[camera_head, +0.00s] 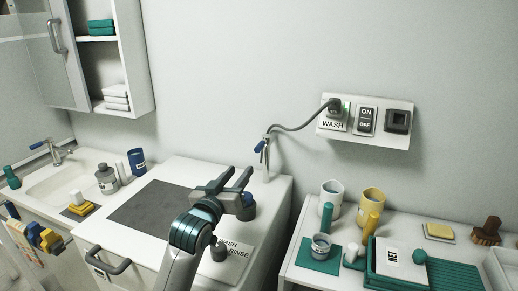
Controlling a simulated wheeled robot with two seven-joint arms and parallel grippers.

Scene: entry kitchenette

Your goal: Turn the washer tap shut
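The washer tap is a slim metal tap (265,160) with a blue lever (260,146), at the back right of the white washer (175,170). The lever tilts down to the left. My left gripper (239,173) is above the washer top, in front of and left of the tap in the picture. Its two fingers are spread and point toward the back wall, with nothing seen between them. It looks apart from the tap. My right gripper is not in view.
A grey cable (302,124) runs from near the tap to the WASH socket (334,114). A dark knob (219,252) stands by the WASH/RINSE label. A sink tap (57,152) is at left. Cups and a dish rack (385,258) crowd the right counter.

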